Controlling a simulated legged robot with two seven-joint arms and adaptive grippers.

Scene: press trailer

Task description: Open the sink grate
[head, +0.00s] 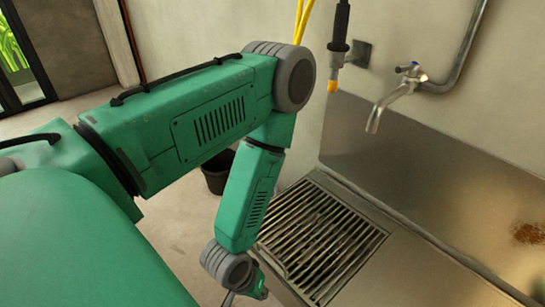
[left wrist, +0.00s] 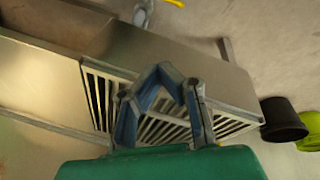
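The sink grate (head: 322,238) is a metal frame with dark parallel slats. It lies flat in the steel counter, with its near left part behind my left arm in the head view. It also shows in the left wrist view (left wrist: 225,122), partly behind my gripper. My left gripper (left wrist: 164,70) has blue-grey fingers that lean together and meet at the tips, with nothing seen between them. It appears in front of the grate; contact cannot be told. In the head view its fingers are mostly hidden or cut off at the bottom edge. My right gripper is out of view.
A tap (head: 394,97) and a hanging hose nozzle (head: 335,60) are above the steel backsplash (head: 390,155). A black bucket (head: 215,178) stands on the floor left of the sink. A yellow-green bucket (left wrist: 312,136) is beside it in the wrist view. Rusty marks (head: 528,232) show at right.

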